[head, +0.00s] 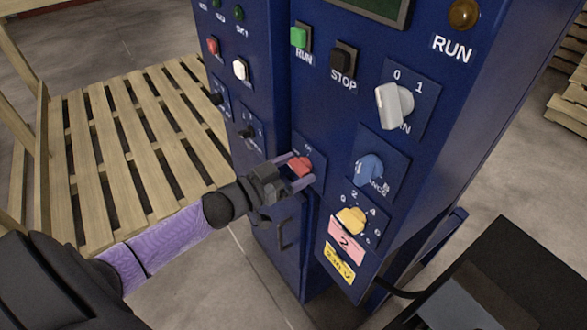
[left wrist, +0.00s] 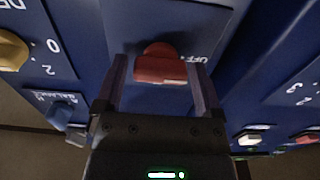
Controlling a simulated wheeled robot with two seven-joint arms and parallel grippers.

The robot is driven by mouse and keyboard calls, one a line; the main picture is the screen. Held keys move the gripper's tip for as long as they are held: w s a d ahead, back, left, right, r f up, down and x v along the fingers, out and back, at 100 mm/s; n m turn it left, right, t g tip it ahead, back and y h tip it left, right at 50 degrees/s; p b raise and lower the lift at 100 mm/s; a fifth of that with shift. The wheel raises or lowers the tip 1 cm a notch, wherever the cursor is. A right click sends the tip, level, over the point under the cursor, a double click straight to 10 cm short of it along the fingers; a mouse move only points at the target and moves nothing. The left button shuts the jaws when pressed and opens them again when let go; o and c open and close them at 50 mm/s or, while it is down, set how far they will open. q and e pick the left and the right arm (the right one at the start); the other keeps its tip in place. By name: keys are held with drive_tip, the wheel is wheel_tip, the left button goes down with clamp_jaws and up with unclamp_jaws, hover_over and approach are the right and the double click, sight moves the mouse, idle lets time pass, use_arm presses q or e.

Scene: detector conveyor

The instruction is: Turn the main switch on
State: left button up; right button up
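My left gripper (head: 301,174) reaches in from the left. Its two fingers stand apart, one on each side of the red knob, and the left wrist view shows a gap on both sides. My right gripper is not in view.
Near the red knob are a blue knob (head: 369,168), a yellow knob (head: 351,220) and a grey knob (head: 393,104) marked 0 and 1. Green RUN (head: 299,37) and black STOP (head: 343,58) buttons sit above. A wooden pallet (head: 120,150) lies at left.

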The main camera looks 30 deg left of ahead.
use_arm(q)
drive_tip(key=c, duration=0.9)
drive_tip(key=shift+c, duration=0.2)
drive_tip(key=shift+m, duration=0.4)
drive_tip(key=m+p, duration=0.1)
drive_tip(key=m, duration=0.2)
drive_tip(key=shift+m, duration=0.4)
drive_tip(key=m, duration=0.4)
drive_tip(key=shift+m, duration=0.3)
drive_tip(key=m, duration=0.8)
drive_tip(key=shift+m+b, duration=0.3)
drive_tip(key=shift+b, duration=0.05)
drive_tip(key=shift+f+m, duration=0.1)
drive_tip(key=shift+m, duration=0.2)
